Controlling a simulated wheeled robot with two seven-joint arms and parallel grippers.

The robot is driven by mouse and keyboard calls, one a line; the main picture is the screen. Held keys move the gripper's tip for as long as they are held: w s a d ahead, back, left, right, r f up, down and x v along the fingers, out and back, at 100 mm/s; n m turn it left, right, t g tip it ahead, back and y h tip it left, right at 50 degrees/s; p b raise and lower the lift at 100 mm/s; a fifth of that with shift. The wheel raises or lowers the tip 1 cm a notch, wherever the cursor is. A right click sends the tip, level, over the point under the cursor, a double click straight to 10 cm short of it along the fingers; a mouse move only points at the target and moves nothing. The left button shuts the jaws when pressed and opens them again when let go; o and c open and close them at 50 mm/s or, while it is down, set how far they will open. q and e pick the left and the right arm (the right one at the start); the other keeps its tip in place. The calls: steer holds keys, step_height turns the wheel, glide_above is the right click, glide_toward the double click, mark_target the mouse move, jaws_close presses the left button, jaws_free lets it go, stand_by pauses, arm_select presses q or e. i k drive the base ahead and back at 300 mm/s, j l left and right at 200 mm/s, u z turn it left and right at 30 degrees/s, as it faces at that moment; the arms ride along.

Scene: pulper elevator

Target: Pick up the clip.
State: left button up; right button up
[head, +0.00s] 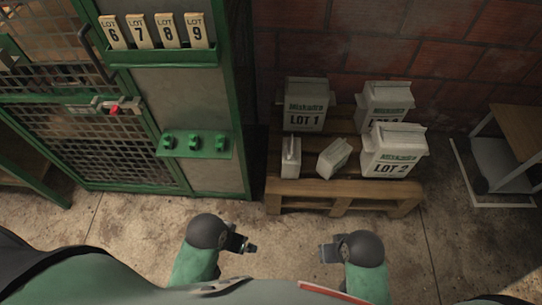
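I cannot make out for sure which thing is the clip. Several small green pieces (194,141) sit in a row on a green ledge (222,149) on the cabinet front. A small red piece (115,109) sits at the latch of the mesh door. My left gripper (250,247) is low in the middle of the view, above the floor and apart from the ledge. My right gripper (323,253) is to its right, pointing toward it. Nothing shows held in either one. Their finger gaps are too small to read.
A wooden pallet (340,192) carries boxes marked LOT 1 (305,103) and LOT 2 (394,152), another box and smaller packs. Tags 6 to 9 stand in a green rack (165,58). A wheeled cart (505,150) is at right. Bare floor lies before the pallet.

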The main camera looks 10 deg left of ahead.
mark_target(291, 156)
steer(key=k+u, duration=0.1)
steer(key=u, duration=1.05)
steer(key=z, duration=1.15)
steer(key=k+j+u, duration=0.1)
steer(key=k, duration=0.35)
steer(key=k+j+u, duration=0.1)
steer(key=k+j, duration=0.2)
steer(key=k, duration=0.1)
